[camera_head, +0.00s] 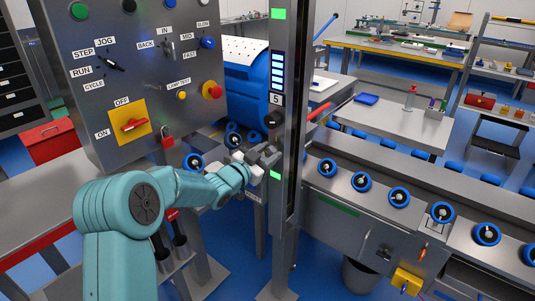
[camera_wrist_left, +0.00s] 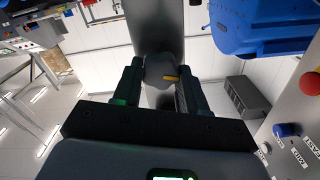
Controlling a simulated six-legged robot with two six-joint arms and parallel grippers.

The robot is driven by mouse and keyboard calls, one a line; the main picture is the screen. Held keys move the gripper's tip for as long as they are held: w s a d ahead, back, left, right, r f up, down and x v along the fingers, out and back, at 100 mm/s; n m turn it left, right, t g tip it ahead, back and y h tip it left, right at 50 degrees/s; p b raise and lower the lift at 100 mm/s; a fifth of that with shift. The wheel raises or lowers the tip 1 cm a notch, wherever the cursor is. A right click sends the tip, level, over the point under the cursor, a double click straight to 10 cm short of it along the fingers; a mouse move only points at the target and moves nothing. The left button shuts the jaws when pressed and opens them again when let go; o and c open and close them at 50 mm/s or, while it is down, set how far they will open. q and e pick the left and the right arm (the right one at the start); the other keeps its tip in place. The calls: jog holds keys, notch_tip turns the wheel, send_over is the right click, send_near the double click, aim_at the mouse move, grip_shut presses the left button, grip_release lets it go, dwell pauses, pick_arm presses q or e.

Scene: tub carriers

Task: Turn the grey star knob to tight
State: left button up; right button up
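The grey star knob (camera_wrist_left: 158,70) shows in the left wrist view, with a yellow mark pointing right. It sits between the two dark fingers of my left gripper (camera_wrist_left: 160,85), in front of a grey post. The knob fills the gap and the fingers appear to touch it on both sides. In the head view my left gripper (camera_head: 264,156) is at the upright post (camera_head: 290,130), below a black round knob (camera_head: 273,119). The grey knob is hidden there by the gripper. Any scale or tight mark is not readable. My right gripper is not in view.
A control panel (camera_head: 130,60) with switches and a red button (camera_head: 215,91) stands to the left of the post. A blue tub (camera_head: 246,78) is behind it. A conveyor with blue-rimmed rollers (camera_head: 361,181) runs to the right. A red handle (camera_head: 319,111) is close behind the post.

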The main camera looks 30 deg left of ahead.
pick_arm(q)
jog(key=shift+c, duration=1.3)
jog(key=shift+f+b, duration=0.2)
jog(key=shift+b, duration=0.45)
jog(key=m+b, duration=0.8)
jog(key=b, duration=0.2)
jog(key=shift+d+f+m+b, duration=0.1)
jog(key=shift+m+b, duration=0.2)
jog(key=shift+b, duration=0.05)
jog(key=m+b, duration=0.2)
jog(key=m, duration=0.1)
jog(key=shift+m+b, duration=0.85)
jog(key=shift+m, duration=0.45)
jog(key=shift+r, duration=0.2)
jog(key=o, duration=1.1)
jog(key=shift+c, duration=0.2)
jog(key=shift+s, duration=0.1)
